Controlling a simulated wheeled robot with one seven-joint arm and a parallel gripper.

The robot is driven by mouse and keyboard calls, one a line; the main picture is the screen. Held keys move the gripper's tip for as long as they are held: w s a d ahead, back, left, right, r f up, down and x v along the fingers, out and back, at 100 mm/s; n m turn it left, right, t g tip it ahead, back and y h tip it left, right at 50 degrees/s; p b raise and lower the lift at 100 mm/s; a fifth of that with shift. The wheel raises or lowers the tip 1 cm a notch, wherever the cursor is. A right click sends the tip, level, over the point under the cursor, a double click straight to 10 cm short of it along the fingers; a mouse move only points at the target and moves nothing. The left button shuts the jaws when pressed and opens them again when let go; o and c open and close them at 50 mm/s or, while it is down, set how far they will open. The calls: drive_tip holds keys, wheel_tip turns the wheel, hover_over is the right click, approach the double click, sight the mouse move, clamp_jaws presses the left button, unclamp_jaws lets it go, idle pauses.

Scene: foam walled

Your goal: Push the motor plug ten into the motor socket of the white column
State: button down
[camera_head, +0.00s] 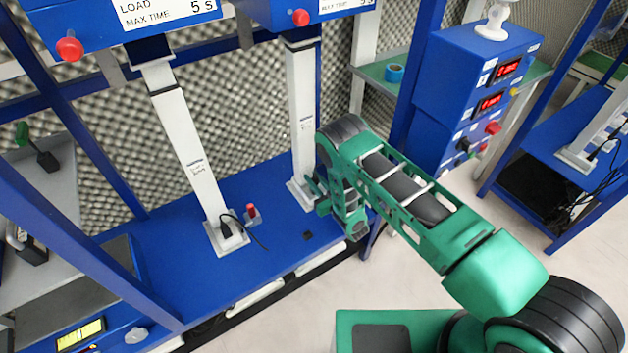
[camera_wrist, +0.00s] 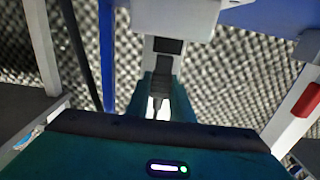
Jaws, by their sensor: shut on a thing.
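Two white columns stand on the blue bench: a left one (camera_head: 188,150) and a right one (camera_head: 302,105). My gripper (camera_head: 314,192) is low beside the right column in the head view, where my arm hides most of the fingers. In the wrist view my gripper (camera_wrist: 160,84) points at a white column (camera_wrist: 168,20) with a dark slot (camera_wrist: 168,46). The teal fingers are shut on a dark grey piece, which I take to be the motor plug (camera_wrist: 162,68). Its tip is close below the slot. I cannot tell if it touches the socket.
A black plug with a cable (camera_head: 227,229) is at the left column's foot, with a red-topped part (camera_head: 251,212) beside it. A small black piece (camera_head: 307,236) lies on the blue bench (camera_head: 170,265). A blue control box (camera_head: 465,95) stands to the right. Grey foam lines the back.

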drive_tip(key=shift+f, duration=0.85)
drive_tip(key=c, duration=1.5)
unclamp_jaws()
drive_tip(key=v, duration=1)
drive_tip(key=shift+s+d+f, duration=0.1)
drive_tip(key=shift+s+d, duration=0.2)
drive_tip(key=shift+s, duration=0.1)
